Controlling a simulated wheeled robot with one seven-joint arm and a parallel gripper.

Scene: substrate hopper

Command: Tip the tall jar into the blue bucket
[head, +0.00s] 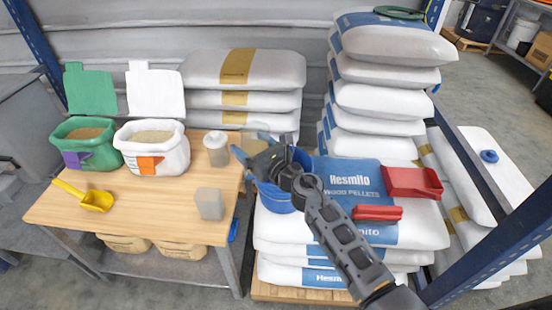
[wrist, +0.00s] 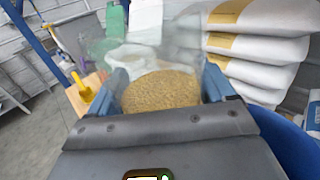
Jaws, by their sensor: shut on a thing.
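The tall jar (head: 257,142) is clear, with tan grain inside. My gripper (head: 264,158) is shut on it, above the left part of the blue bucket (head: 276,199). In the wrist view, the jar (wrist: 160,92) sits between the two blue-grey fingers, its grain near the palm and its clear part beyond. The jar's exact tilt is hard to tell. The bucket stands on the pellet sacks, partly hidden by my gripper; its blue wall also shows at the lower right of the wrist view (wrist: 288,145). The bucket's inside is hidden.
The wooden table (head: 150,215) at left holds a green sack (head: 88,145), a white sack (head: 150,150), a yellow scoop (head: 97,200), a lidded container (head: 216,149) and a grey block (head: 210,203). Red scoops (head: 412,183) lie right of the bucket. Stacked sacks (head: 385,100) rise behind.

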